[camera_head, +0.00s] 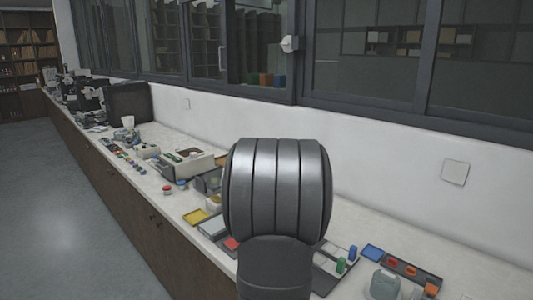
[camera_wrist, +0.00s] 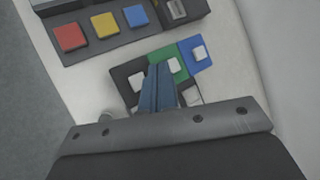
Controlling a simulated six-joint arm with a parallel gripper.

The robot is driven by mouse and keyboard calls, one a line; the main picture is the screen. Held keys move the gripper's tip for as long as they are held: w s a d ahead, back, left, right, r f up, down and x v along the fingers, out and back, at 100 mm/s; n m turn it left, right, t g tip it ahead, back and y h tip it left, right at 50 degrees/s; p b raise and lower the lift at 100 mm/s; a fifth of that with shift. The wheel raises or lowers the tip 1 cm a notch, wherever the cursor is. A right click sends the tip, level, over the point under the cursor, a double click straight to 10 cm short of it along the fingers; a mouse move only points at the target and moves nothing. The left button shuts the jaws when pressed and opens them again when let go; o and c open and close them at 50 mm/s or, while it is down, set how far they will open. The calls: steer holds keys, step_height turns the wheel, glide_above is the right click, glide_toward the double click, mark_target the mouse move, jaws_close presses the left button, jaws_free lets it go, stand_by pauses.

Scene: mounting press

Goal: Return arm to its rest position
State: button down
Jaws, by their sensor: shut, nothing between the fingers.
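My gripper (camera_wrist: 158,88) shows in the wrist view, its two blue-grey fingers pressed together with nothing between them. It is above the counter, over a row of black, green and blue pads (camera_wrist: 197,56) with small white blocks on them. I cannot tell how high above the pads the fingertips are. In the head view a large dark grey rounded part of my arm fills the middle and hides the gripper and part of the counter.
A dark panel with red (camera_wrist: 70,38), yellow (camera_wrist: 104,25) and blue (camera_wrist: 137,16) squares lies near the pads. In the head view the long counter (camera_head: 190,247) carries trays, small coloured items and a boxy machine (camera_head: 186,163). A wall and windows stand behind.

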steer(key=shift+s+f, duration=0.1)
steer(key=shift+f, duration=2.2)
steer(key=c, duration=2.2)
jaws_free()
steer(key=c, duration=1.4)
jaws_free()
steer(key=shift+c, duration=0.2)
steer(key=o, duration=0.4)
steer(key=shift+s+r, duration=0.1)
steer(key=shift+c, duration=0.2)
steer(key=o, duration=1.1)
steer(key=s+r, duration=0.1)
steer(key=s+r+g, duration=0.1)
steer(key=s, duration=0.1)
steer(key=s+r+g, duration=0.1)
steer(key=shift+s+a+n, duration=0.2)
steer(key=shift+s+n, duration=0.1)
steer(key=shift+s, duration=0.1)
steer(key=s+r+g, duration=0.3)
steer(key=s, duration=0.3)
steer(key=shift+h, duration=0.4)
steer(key=x, duration=1)
steer(key=shift+d, duration=0.2)
